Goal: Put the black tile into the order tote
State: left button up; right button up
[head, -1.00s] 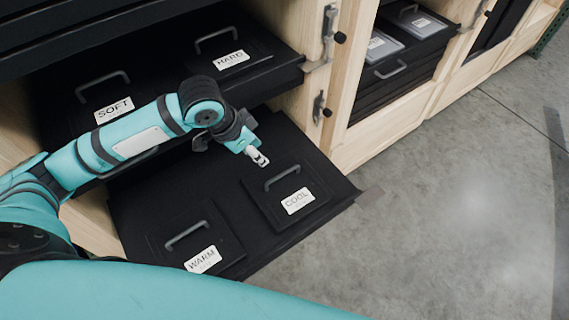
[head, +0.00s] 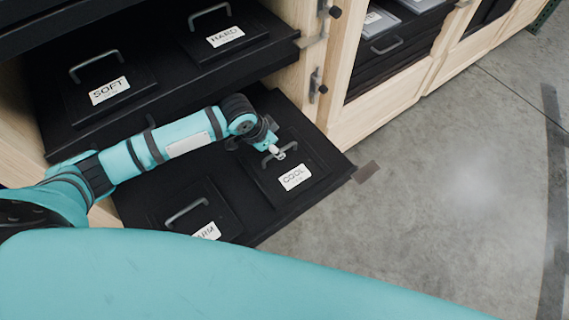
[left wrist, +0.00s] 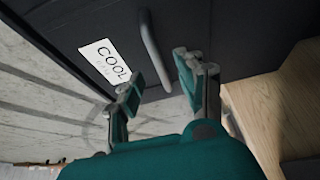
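I see no black tile and no order tote marked as such. A black lid labelled COOL (head: 318,172) lies on the lowest pulled-out shelf, with a grey bar handle. My left gripper (head: 279,153) is at this handle. In the left wrist view my left gripper (left wrist: 158,82) has its fingers apart, and the handle (left wrist: 151,42) of the COOL lid runs between or just beyond them; contact cannot be told. A lid labelled WARM (head: 212,205) lies beside it, partly hidden by my own body. My right gripper is not in view.
On the shelf above lie lids labelled SOFT (head: 75,100) and HARD (head: 262,40), each with a handle. Wooden cabinet posts (head: 338,85) stand right of the shelves. Further bays hold grey and black totes. The concrete floor (head: 440,190) at right is clear.

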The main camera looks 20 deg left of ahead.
aim_at(285, 162)
pick_arm(q)
jog(key=x, duration=0.3)
jog(key=shift+w+d+f, duration=0.1)
jog(key=shift+w, duration=0.05)
jog(key=shift+c, duration=0.4)
grip_shut()
